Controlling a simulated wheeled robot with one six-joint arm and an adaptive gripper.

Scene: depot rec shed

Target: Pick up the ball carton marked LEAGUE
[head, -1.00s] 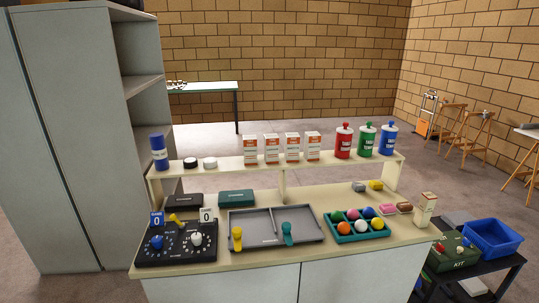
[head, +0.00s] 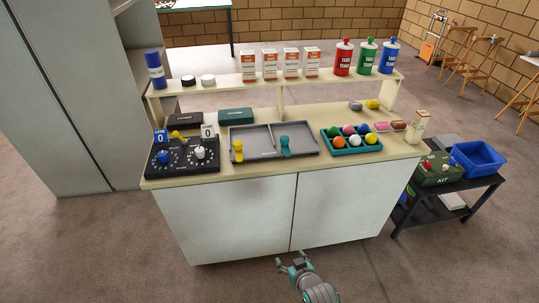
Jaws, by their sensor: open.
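Several white and orange ball cartons stand upright in a row on the raised shelf above the counter: a left one (head: 248,65), a second (head: 269,65), a third (head: 291,64) and a right one (head: 312,63). Their lettering is too small for me to tell which reads LEAGUE. My gripper (head: 291,260) is low at the bottom of the head view, in front of the cabinet doors. It is open and empty, well below and apart from the cartons.
The raised shelf (head: 225,88) also holds red, green and blue bottles (head: 365,59) on the right and a blue can (head: 154,69) on the left. On the counter (head: 240,168) are a grey tray (head: 270,140) and a ball tray (head: 352,151). A black side table (head: 440,208) stands right.

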